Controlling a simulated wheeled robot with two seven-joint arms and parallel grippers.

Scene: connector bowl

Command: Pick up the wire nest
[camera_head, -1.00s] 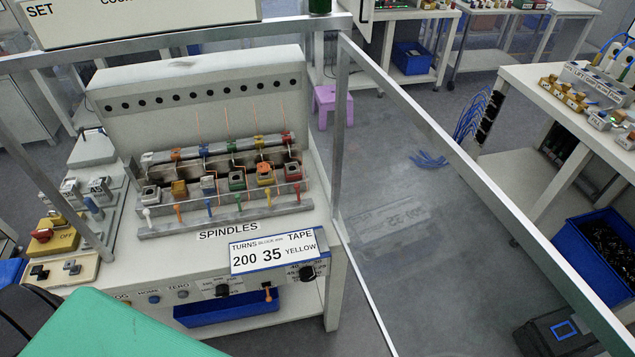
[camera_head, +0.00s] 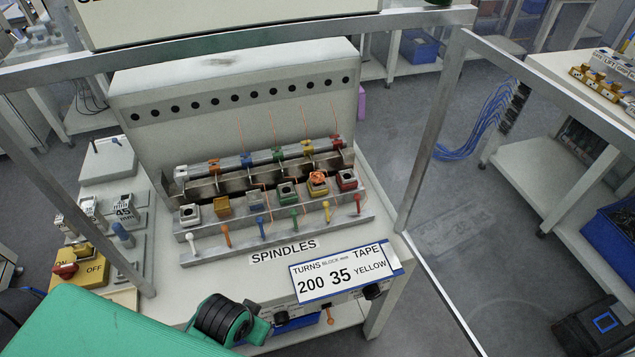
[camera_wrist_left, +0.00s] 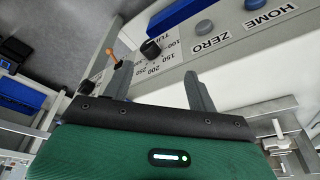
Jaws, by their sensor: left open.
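A small orange tangle that looks like the wire nest (camera_head: 317,177) sits on the yellow block, second from the right in the spindle row (camera_head: 290,215) of the winding machine, in the head view. My left arm comes in low at the left, green with a black joint, in front of the machine. My left gripper (camera_wrist_left: 156,72) shows in the left wrist view with its two grey fingers apart and nothing between them. It is by the front panel with the black dial, well away from the tangle. My right gripper is not in view.
A metal frame post (camera_head: 435,120) and rails stand around the machine. A sign (camera_head: 345,272) reading 200, 35, YELLOW stands at its front right. A yellow box with a red knob (camera_head: 78,270) lies at left. A side bench (camera_head: 560,165) stands at right.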

